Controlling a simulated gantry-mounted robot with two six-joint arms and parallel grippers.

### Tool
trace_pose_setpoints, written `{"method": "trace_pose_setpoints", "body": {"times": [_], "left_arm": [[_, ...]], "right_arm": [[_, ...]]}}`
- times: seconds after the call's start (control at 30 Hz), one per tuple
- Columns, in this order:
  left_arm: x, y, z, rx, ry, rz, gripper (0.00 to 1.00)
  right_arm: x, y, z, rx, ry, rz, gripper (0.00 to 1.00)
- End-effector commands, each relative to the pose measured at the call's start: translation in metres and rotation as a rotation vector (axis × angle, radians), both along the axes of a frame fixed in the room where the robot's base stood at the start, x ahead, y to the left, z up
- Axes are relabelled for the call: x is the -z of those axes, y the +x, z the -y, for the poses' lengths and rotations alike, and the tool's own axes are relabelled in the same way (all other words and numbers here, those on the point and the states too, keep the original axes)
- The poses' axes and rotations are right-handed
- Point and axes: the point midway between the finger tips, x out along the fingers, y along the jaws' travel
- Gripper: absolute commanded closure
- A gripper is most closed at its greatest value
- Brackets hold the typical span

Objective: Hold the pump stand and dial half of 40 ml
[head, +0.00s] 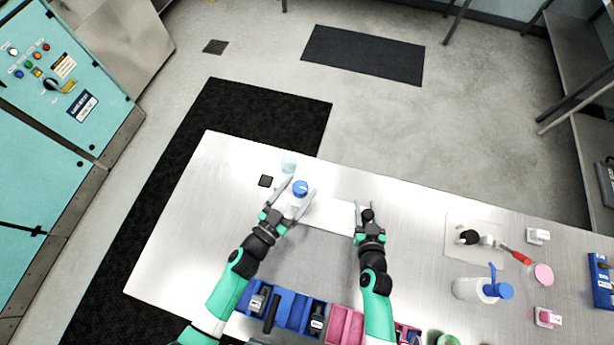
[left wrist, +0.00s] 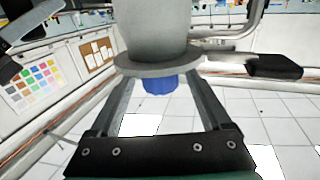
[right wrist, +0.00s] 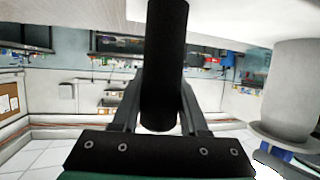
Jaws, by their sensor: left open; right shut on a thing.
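A blue round cap or dial (head: 300,187) sits between the spread fingers of my left gripper (head: 296,193), which is open around it. In the left wrist view the blue part (left wrist: 159,84) shows below a grey flanged cylinder (left wrist: 155,35), between the open fingers. I cannot tell whether the fingers touch it, and no dial marks are readable. My right gripper (head: 364,206) is shut on a black cylinder (right wrist: 162,65); its top (head: 368,214) shows in the head view. I cannot make out how the cylinder joins the pump stand. The grey flanged body also shows in the right wrist view (right wrist: 296,90).
Blue and pink bins (head: 345,326) line the near edge. The table's left end is bare.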

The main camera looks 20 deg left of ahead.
Motion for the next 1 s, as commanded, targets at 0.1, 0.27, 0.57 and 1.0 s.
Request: {"method": "trace_pose_setpoints", "body": {"times": [0.1, 0.27, 0.57, 1.0], "left_arm": [[-0.001, 0.023, 0.008, 0.001, -0.001, 0.001, 0.19], [0.0, 0.038, 0.013, 0.0, -0.001, 0.0, 0.19], [0.0, 0.041, 0.013, 0.0, 0.0, -0.001, 0.19], [0.0, 0.04, 0.013, 0.0, 0.0, 0.0, 0.98]], "right_arm": [[0.0, 0.0, 0.0, 0.0, 0.0, 0.0, 1.0], [0.0, 0.0, 0.0, 0.0, 0.0, 0.0, 1.0], [0.0, 0.0, 0.0, 0.0, 0.0, 0.0, 1.0], [0.0, 0.0, 0.0, 0.0, 0.0, 0.0, 1.0]]}}
